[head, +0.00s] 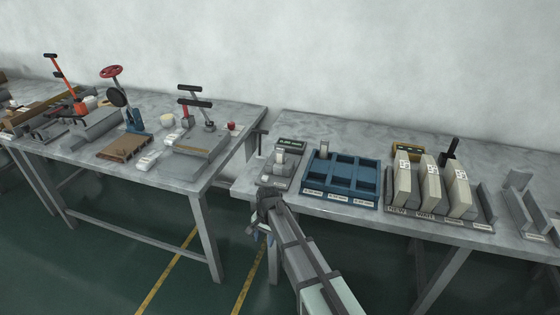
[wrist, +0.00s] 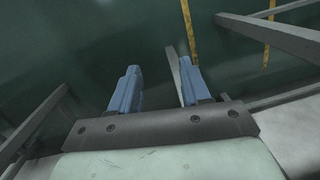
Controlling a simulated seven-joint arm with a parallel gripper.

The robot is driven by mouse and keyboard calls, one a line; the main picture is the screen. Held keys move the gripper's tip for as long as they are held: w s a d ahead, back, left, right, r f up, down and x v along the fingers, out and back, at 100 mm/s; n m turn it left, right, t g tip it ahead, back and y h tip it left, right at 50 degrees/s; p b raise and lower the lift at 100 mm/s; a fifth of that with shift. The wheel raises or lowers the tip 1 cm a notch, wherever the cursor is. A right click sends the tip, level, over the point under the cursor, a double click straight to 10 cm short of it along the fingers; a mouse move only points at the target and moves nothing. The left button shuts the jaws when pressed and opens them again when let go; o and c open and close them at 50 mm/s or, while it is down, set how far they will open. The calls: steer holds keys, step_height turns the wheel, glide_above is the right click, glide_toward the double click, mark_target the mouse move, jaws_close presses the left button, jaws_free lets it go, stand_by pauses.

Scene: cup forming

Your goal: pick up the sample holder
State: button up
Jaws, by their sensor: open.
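My gripper (head: 258,232) hangs in front of the bench edge, below the tabletop, in the head view. In the wrist view its two blue fingers (wrist: 160,80) are apart with nothing between them, over the dark green floor. I cannot tell for sure which thing is the sample holder. A small pale block (head: 280,155) stands on the grey scale-like device (head: 278,176), just behind and above my gripper. A similar small pale piece (head: 324,149) stands at the back left of the blue compartment tray (head: 345,203).
A grey rack (head: 480,222) with several upright cream blocks stands right of the tray, and another grey stand (head: 525,215) is at the far right. The left bench (head: 75,157) carries lever presses. A gap separates the benches.

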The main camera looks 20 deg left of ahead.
steer(key=w+a+r, duration=0.2)
steer(key=a+r, duration=0.8)
step_height(320, 180, up, 25)
steer(key=m+h, duration=0.1)
steer(key=m, duration=1.6)
glide_above(280, 149)
steer(key=shift+t, duration=0.4)
steer(key=f, duration=0.8)
steer(key=shift+s+d, duration=0.35)
steer(key=shift+d, duration=0.05)
steer(key=shift+w+a+f, duration=0.1)
steer(key=shift+a+f, duration=0.05)
steer(key=shift+f, duration=0.8)
steer(key=shift+w+a+f, duration=0.1)
steer(key=shift+w+f, duration=0.05)
steer(key=shift+f, duration=0.75)
steer(key=shift+w+a+f, duration=0.1)
steer(key=shift+a+f, duration=0.05)
steer(key=shift+f, duration=0.8)
jaws_close()
